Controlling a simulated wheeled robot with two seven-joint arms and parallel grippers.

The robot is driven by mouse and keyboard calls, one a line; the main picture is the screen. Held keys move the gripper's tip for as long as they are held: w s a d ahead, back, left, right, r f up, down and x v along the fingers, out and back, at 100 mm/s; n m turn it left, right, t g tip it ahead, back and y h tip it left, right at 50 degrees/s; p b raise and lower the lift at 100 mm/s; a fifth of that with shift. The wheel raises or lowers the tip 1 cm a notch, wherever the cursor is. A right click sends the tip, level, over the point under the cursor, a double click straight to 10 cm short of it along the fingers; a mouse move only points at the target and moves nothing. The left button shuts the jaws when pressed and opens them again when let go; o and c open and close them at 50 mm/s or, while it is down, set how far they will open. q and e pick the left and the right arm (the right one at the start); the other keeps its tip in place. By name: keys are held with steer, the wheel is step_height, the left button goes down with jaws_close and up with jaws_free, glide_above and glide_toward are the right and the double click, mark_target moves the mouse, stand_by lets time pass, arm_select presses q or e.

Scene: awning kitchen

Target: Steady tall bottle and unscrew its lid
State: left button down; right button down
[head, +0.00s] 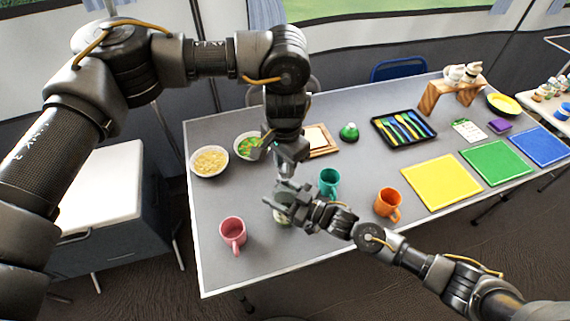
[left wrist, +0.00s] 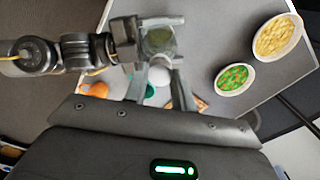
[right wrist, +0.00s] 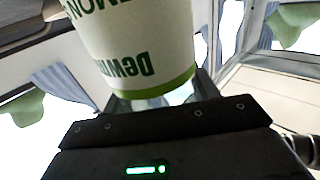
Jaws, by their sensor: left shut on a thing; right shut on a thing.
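The tall bottle (head: 283,217) stands near the table's front left, mostly hidden behind my right gripper (head: 283,202) in the head view. In the right wrist view its white body (right wrist: 130,45) carries green lettering and a green band, between the fingers of my right gripper (right wrist: 160,100), which is shut on it. My left gripper (head: 286,172) points down from above over the bottle's top. In the left wrist view a white round lid (left wrist: 159,75) sits between the fingertips of my left gripper (left wrist: 158,88), which is shut on it.
A pink mug (head: 233,233) stands left of the bottle; a teal mug (head: 329,181) and an orange mug (head: 388,203) stand right. Bowls of pasta (head: 209,161) and green food (head: 247,145) lie behind left. A yellow mat (head: 442,182) is at right.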

mark_target(284, 168)
arm_select(q)
steer(key=shift+r, duration=0.75)
steer(key=shift+r, duration=2)
arm_select(e)
steer(key=shift+c, duration=1.8)
jaws_free()
arm_select(q)
step_height(284, 168, down, 2)
steer(key=shift+f+b, duration=0.15)
steer(key=shift+b, duration=1)
steer(key=shift+f, duration=0.1)
arm_select(e)
steer(key=v, duration=1.2)
